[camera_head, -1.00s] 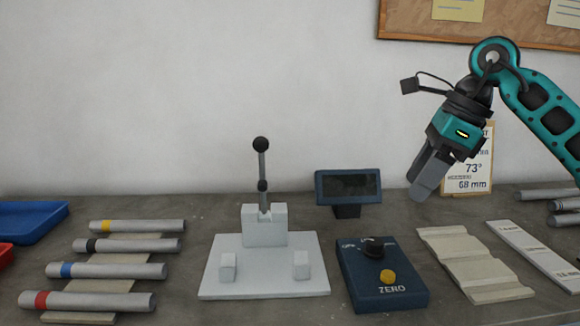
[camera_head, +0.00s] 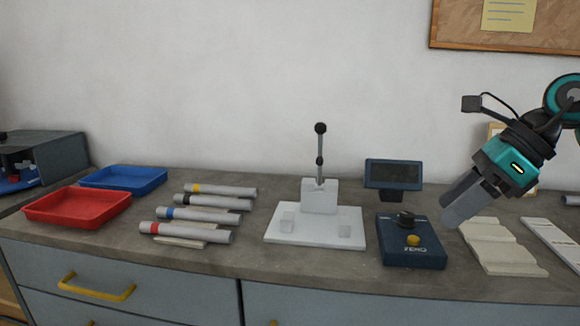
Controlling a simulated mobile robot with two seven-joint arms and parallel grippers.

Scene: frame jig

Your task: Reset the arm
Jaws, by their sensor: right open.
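My right arm comes in from the right edge of the head view. Its gripper (camera_head: 463,201) is open and empty, with its fingers pointing down and left. It hangs in the air in front of the wall, to the right of the small dark display (camera_head: 393,174) and above the level of the bench top. It touches nothing that I can see. My left arm and gripper are not in view. The white frame jig (camera_head: 316,235) stands on the bench with its black-knobbed lever (camera_head: 320,152) upright.
Several tubes with coloured bands (camera_head: 212,215) lie left of the jig. A red tray (camera_head: 78,205) and a blue tray (camera_head: 123,177) are farther left. A blue ZERO box (camera_head: 411,247) and a pale grooved block (camera_head: 495,251) lie right of the jig. Drawers (camera_head: 180,290) front the bench.

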